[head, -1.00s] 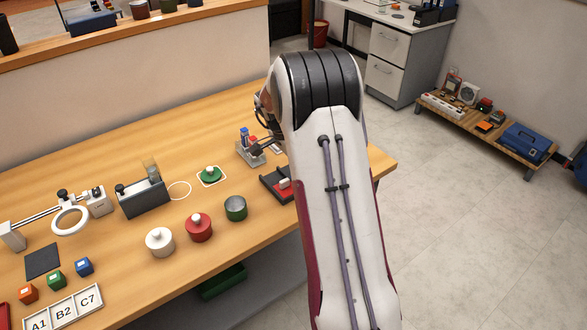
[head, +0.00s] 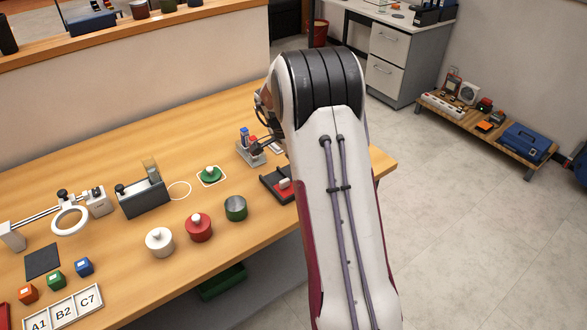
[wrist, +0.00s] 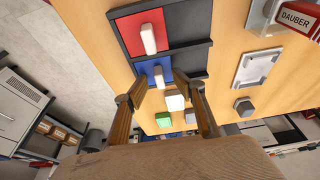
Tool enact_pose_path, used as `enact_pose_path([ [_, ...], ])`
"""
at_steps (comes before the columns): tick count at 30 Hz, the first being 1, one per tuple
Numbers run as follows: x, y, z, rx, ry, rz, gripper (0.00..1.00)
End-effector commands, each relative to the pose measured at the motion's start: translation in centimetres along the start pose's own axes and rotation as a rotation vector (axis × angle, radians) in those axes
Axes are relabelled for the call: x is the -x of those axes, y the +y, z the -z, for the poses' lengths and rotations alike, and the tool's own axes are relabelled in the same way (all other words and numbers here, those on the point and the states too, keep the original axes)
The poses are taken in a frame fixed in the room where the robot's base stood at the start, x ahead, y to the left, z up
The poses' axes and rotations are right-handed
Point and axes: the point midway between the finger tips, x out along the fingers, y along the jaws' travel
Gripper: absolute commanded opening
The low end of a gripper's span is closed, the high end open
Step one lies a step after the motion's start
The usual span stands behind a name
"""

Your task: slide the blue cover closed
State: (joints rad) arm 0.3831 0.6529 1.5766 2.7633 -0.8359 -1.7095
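In the wrist view, the blue cover (wrist: 146,69) lies in a dark two-lane tray (wrist: 196,24), beside a red cover (wrist: 130,34) with a pale upright handle. A dark, uncovered stretch of the lane shows right of the blue cover. Its small pale handle (wrist: 158,75) is between the fingertips of my gripper (wrist: 159,80). The fingers are apart, and I cannot tell whether either touches the handle. In the head view the tray (head: 268,188) shows partly, with the red part visible; my arm hides the blue cover and most of the gripper.
A fixture with blue and red tops (head: 250,150) stands just behind the tray. A green lidded piece (head: 210,174), a dark green cup (head: 236,208) and a red lidded pot (head: 199,228) stand to the left. The table's front edge is close to the tray.

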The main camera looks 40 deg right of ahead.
Motion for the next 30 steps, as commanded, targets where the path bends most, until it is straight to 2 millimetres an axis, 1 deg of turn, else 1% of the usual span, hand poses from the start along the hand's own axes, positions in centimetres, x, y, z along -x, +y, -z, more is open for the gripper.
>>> enact_pose_path([
  [3, 0.8, 0.0, 0.3, -0.002, 0.001, 0.002, 0.36],
  [24, 5.0, 0.0, 1.6, -0.001, 0.002, 0.003, 0.36],
  [30, 5.8, -0.1, 1.8, -0.001, 0.002, 0.003, 0.36],
])
